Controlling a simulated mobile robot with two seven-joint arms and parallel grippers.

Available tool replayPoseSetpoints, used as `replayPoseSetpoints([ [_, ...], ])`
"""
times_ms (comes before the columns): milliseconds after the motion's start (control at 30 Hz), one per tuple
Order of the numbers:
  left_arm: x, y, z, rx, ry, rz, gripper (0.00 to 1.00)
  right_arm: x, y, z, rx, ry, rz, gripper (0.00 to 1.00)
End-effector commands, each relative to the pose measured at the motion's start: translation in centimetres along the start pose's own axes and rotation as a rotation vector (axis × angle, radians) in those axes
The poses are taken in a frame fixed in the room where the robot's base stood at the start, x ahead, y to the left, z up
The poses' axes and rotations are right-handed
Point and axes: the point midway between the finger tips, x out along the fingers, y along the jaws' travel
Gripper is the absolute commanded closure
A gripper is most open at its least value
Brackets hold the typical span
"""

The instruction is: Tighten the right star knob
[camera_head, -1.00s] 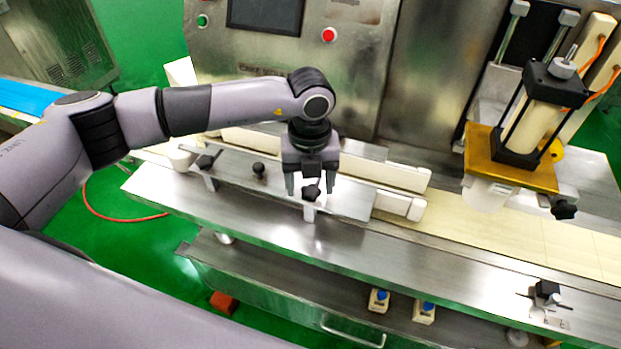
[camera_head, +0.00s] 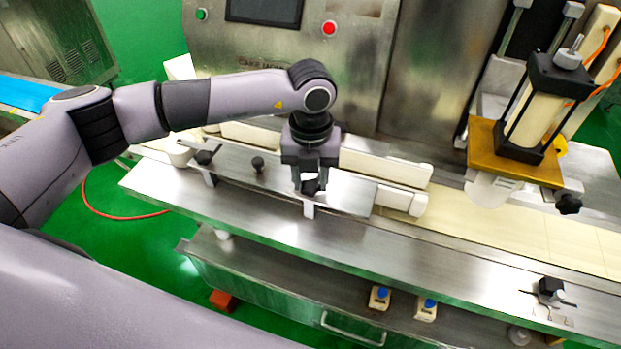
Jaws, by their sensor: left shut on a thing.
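The right star knob (camera_head: 311,187) is small and black and sits on a bracket at the front edge of the metal plate. My left gripper (camera_head: 310,186) points down over it, with its fingers shut on the knob from both sides. The fingers hide part of the knob. A similar black star knob (camera_head: 204,157) is on a bracket farther left, and a black round knob (camera_head: 258,163) stands between them. My right gripper does not show.
A conveyor belt (camera_head: 520,228) runs off to the right. A press unit with a yellow plate (camera_head: 508,158) stands over it. The machine panel with a red button (camera_head: 329,28) rises behind. The steel ledge (camera_head: 400,255) in front is mostly clear.

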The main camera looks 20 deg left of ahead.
Motion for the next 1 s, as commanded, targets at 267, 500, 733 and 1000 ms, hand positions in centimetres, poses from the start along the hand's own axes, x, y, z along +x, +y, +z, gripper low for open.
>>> replayPoseSetpoints([
  [267,0.3,-0.1,0.1,0.243,-0.003,-0.002,0.90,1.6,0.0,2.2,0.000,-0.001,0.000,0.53],
  [500,0.2,-0.2,0.1,0.471,-0.004,-0.001,0.90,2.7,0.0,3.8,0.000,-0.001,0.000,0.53],
  [733,0.2,-0.2,0.0,0.690,-0.005,-0.001,0.90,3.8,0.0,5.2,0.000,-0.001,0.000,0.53],
  [1000,0.2,-0.3,-0.1,0.947,-0.005,0.000,0.90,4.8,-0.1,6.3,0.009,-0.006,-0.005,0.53],
])
